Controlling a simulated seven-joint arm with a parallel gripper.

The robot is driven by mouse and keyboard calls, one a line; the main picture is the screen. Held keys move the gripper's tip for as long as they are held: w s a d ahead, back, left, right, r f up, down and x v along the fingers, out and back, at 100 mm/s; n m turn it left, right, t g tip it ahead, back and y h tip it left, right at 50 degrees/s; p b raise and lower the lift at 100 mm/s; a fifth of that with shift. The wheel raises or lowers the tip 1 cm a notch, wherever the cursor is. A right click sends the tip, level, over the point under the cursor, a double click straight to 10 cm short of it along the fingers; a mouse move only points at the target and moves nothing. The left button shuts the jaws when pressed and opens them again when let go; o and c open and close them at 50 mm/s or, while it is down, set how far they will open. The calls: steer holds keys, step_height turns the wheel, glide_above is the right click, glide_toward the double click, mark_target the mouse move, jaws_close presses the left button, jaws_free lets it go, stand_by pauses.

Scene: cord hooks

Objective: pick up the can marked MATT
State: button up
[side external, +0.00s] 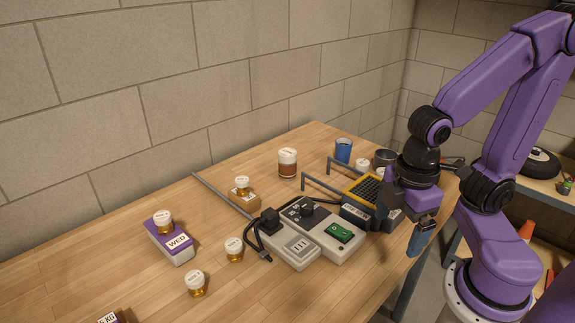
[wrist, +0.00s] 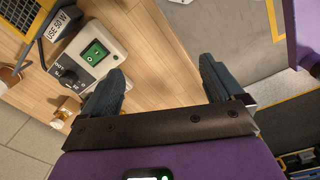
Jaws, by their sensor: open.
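Several small amber cans with white lids stand on the table. One (side external: 163,223) is on the purple WED box (side external: 172,243) and one (side external: 242,186) is on a tan block (side external: 243,199). Two more, a can (side external: 234,250) and a nearer can (side external: 195,284), stand on the bare wood, and another lid (side external: 362,164) shows at the back. The lid markings are too small to read, so I cannot tell which is MATT. My gripper (side external: 405,222) is open and empty by the table's right edge, apart from the cans. Its spread fingers show in the wrist view (wrist: 160,86).
Grey boxes, one with a green switch (side external: 338,232), and a black cord (side external: 255,241) lie mid-table. A yellow-and-black unit (side external: 364,196) is beside my gripper.

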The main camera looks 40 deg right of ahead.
steer(key=w+f+n+t+h, duration=0.3)
steer(key=w+n+h, duration=0.3)
steer(key=w, duration=1.6)
steer(key=n+t+h, duration=0.3)
steer(key=n+h, duration=0.2)
glide_toward(288, 155)
steer(key=x, duration=0.9)
steer(key=f+x, duration=0.1)
steer(key=x, duration=0.4)
steer(key=shift+w+a, duration=0.2)
steer(key=shift+w, duration=0.1)
steer(key=shift+h, duration=0.3)
steer(key=c, duration=1.2)
steer(key=shift+c, duration=0.2)
steer(key=shift+r, duration=0.2)
